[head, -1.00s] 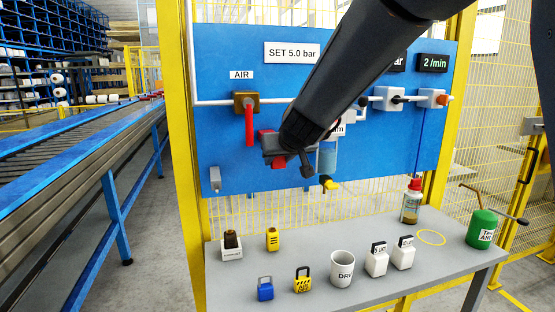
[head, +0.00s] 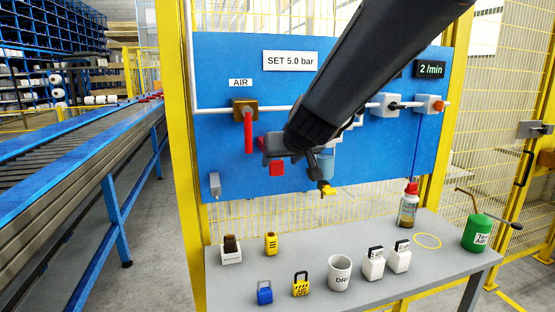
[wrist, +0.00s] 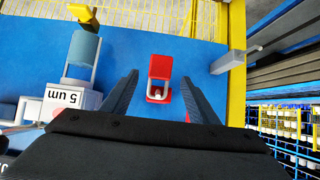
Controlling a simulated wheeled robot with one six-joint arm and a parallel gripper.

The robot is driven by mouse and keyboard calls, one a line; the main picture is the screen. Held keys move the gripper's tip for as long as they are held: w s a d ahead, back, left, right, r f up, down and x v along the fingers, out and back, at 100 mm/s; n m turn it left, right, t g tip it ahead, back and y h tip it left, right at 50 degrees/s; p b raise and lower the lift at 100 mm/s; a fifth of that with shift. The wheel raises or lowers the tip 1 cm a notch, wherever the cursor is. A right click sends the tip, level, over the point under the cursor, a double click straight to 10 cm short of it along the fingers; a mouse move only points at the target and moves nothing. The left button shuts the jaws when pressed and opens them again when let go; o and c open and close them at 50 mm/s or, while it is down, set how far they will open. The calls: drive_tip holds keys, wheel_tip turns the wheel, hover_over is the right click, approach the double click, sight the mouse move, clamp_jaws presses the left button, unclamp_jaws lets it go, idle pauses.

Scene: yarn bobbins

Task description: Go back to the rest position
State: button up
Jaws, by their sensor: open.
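My gripper (head: 293,157) is raised in front of the blue wall panel (head: 222,75), at the end of my dark arm. In the wrist view my gripper (wrist: 160,82) is open, its two dark fingers apart with nothing held between them. A red part (wrist: 160,67) with a whitish piece shows on the panel beyond the gap between the fingers. This red part (head: 277,168) also shows just below the gripper in the head view. My arm hides the middle of the panel.
A red-handled valve (head: 249,130) is left of the gripper. A conveyor (head: 60,180) runs at left; yellow posts flank the panel.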

drive_tip(key=s+d+f+m+g+h, duration=0.1)
drive_tip(key=s+d+f+g, duration=0.2)
drive_tip(key=s+d+f, duration=0.3)
drive_tip(key=s+d+f+m+g+h, duration=0.1)
drive_tip(key=s+d+f+g, duration=0.2)
drive_tip(key=s, duration=1)
drive_tip(key=s+d+f+m+g+h, duration=0.1)
drive_tip(key=s+d+f+g, duration=0.2)
drive_tip(key=s+d+f, duration=0.7)
wheel_tip(320, 180, down, 3)
drive_tip(key=shift+s+f+g, duration=0.1)
drive_tip(key=shift+s+g, duration=0.05)
drive_tip(key=shift+g, duration=0.25)
